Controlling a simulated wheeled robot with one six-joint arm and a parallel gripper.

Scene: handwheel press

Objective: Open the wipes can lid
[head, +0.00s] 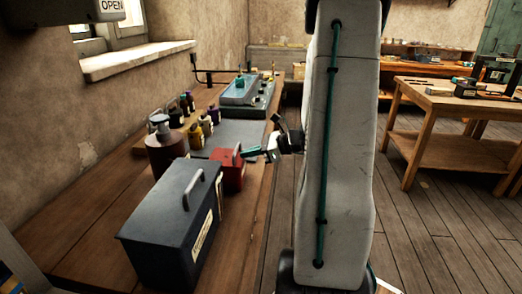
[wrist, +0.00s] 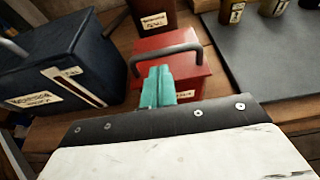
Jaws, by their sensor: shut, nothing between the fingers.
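A small red can (head: 228,170), which looks like the wipes can, stands on the wooden bench; its label is too small to read. In the wrist view, the red can (wrist: 150,43) has a flat red lid, which looks closed, and a dark arched handle (wrist: 172,48). My gripper (head: 251,153) is at the right side of the can in the head view. In the wrist view, my gripper (wrist: 160,73) has its teal fingers together and empty, right by the handle and covering part of the can's front. I cannot tell whether they touch it.
A large dark box (head: 170,220) with a handle stands in front of the can. A brown pump bottle (head: 165,150) is left of it, with several small bottles (head: 205,125) behind. A grey mat (head: 245,133) and a press-like machine (head: 245,92) lie farther back.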

